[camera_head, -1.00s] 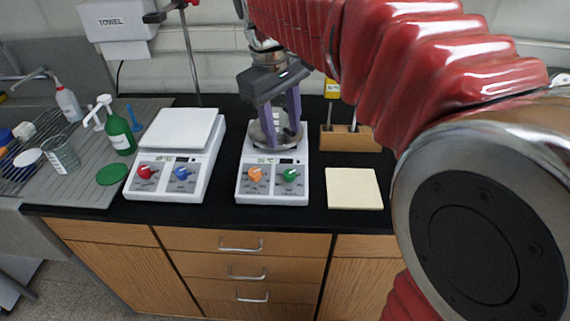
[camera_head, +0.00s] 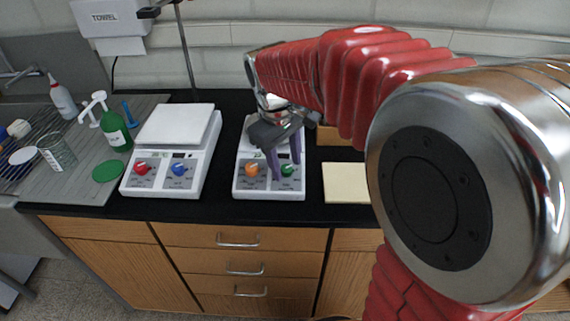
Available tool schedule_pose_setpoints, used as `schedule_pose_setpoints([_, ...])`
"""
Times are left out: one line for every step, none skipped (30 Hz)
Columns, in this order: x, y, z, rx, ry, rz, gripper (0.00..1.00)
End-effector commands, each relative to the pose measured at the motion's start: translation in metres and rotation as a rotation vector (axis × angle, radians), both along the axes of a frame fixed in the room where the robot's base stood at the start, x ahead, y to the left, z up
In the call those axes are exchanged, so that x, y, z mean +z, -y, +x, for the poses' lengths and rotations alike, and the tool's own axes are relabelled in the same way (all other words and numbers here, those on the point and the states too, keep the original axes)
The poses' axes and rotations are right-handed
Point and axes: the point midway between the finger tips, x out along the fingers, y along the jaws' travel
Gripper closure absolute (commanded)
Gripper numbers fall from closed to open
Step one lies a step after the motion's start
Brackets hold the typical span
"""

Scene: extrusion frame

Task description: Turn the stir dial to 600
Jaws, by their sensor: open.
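A white hotplate (camera_head: 241,187) with an orange dial (camera_head: 252,170) and a green dial (camera_head: 287,170) stands on the black bench. A second white hotplate (camera_head: 208,150) to its left has a red dial (camera_head: 141,167) and a blue dial (camera_head: 179,169). The dial labels and settings are too small to read. My gripper (camera_head: 286,171) is open, pointing down at the right hotplate's front panel. Its purple fingers are at the green dial, one between the two dials and one near the green dial's right side. Contact cannot be told. My gripper and arm hide much of that hotplate's top.
A cream pad (camera_head: 346,184) lies right of the hotplate, and a wooden block (camera_head: 338,138) stands behind it. A green bottle (camera_head: 116,132) and a glass beaker (camera_head: 56,153) stand at left. A metal stand rod (camera_head: 187,60) rises behind.

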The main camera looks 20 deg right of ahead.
Motion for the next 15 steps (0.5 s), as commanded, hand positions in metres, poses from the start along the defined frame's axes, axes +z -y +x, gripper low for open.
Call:
schedule_pose_setpoints([-0.0043, 0.0008, 0.0002, 0.0, -0.001, 0.0, 0.59])
schedule_pose_setpoints([-0.0062, 0.001, 0.0003, 0.0, -0.001, 0.0, 0.59])
schedule_pose_setpoints([-0.008, 0.0013, 0.0004, 0.0, -0.001, 0.0, 0.59])
schedule_pose_setpoints([-0.0091, 0.0014, 0.0005, 0.0, -0.001, 0.0, 0.59])
schedule_pose_setpoints([-0.0098, 0.0015, 0.0005, -0.001, -0.001, 0.0, 0.59])
schedule_pose_setpoints([-0.0103, 0.0015, 0.0006, 0.0, 0.0, 0.0, 0.59])
schedule_pose_setpoints([-0.0105, 0.0016, 0.0007, -0.001, 0.0, 0.0, 0.59])
schedule_pose_setpoints([-0.0105, 0.0016, 0.0007, -0.001, 0.0, 0.0, 0.59])
schedule_pose_setpoints([-0.0104, 0.0015, 0.0007, -0.001, 0.0, 0.0, 0.59])
schedule_pose_setpoints([-0.0103, 0.0015, 0.0006, -0.001, 0.0, 0.0, 0.59])
schedule_pose_setpoints([-0.0103, 0.0015, 0.0006, -0.001, 0.0, 0.0, 0.59])
schedule_pose_setpoints([-0.0102, 0.0015, 0.0006, -0.001, 0.0, 0.0, 0.59])
schedule_pose_setpoints([-0.0102, 0.0015, 0.0006, -0.001, 0.0, 0.0, 0.59])
schedule_pose_setpoints([-0.0101, 0.0015, 0.0006, -0.001, 0.0, 0.0, 0.61])
schedule_pose_setpoints([-0.0101, 0.0015, 0.0006, -0.001, 0.0, 0.0, 0.64])
